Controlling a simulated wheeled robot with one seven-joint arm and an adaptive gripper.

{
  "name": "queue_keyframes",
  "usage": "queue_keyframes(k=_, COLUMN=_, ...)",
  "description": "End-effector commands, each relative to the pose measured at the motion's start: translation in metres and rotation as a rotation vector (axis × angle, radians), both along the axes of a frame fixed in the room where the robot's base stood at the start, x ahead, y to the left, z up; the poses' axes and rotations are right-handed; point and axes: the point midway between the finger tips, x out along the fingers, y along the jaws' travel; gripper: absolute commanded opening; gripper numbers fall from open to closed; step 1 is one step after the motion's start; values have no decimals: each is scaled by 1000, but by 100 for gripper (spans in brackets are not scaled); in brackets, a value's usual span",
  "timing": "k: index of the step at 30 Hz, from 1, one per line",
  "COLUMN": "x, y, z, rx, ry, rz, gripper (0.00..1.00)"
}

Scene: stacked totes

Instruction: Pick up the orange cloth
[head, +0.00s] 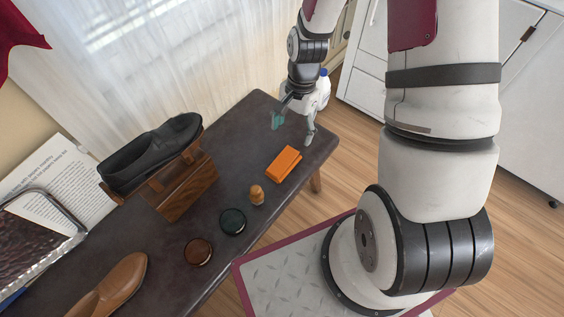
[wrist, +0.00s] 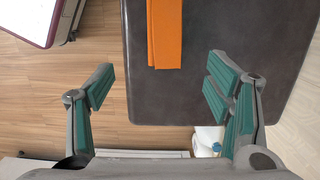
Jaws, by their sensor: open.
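The orange cloth (head: 284,164) lies folded flat on the dark table (head: 320,150), near its right end. In the wrist view the orange cloth (wrist: 165,35) shows at the top, cut off by the picture's edge. My gripper (head: 294,130) is above the end of the table, just beyond the cloth in the head view. In the wrist view my gripper (wrist: 158,85) is open and empty, with its green-padded fingers wide apart. The cloth lies ahead of the fingertips, between their lines, apart from both.
A small wooden-topped piece (head: 257,195), a dark green tin (head: 232,222) and a brown tin (head: 198,251) stand near the cloth. A black shoe (head: 150,153) rests on a wooden box (head: 187,187). A tan shoe (head: 112,287) lies at the near left. A white bottle (wrist: 206,140) with a blue cap is beyond the table edge.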

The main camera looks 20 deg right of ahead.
Motion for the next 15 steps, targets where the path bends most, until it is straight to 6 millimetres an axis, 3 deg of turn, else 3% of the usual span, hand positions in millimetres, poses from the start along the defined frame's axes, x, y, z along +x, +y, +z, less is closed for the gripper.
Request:
queue_keyframes(k=9, x=-4, y=8, z=-55, rx=2, ry=5, rz=-1, gripper=72)
queue_keyframes(k=15, x=-5, y=12, z=-80, rx=1, ry=2, rz=0, gripper=72)
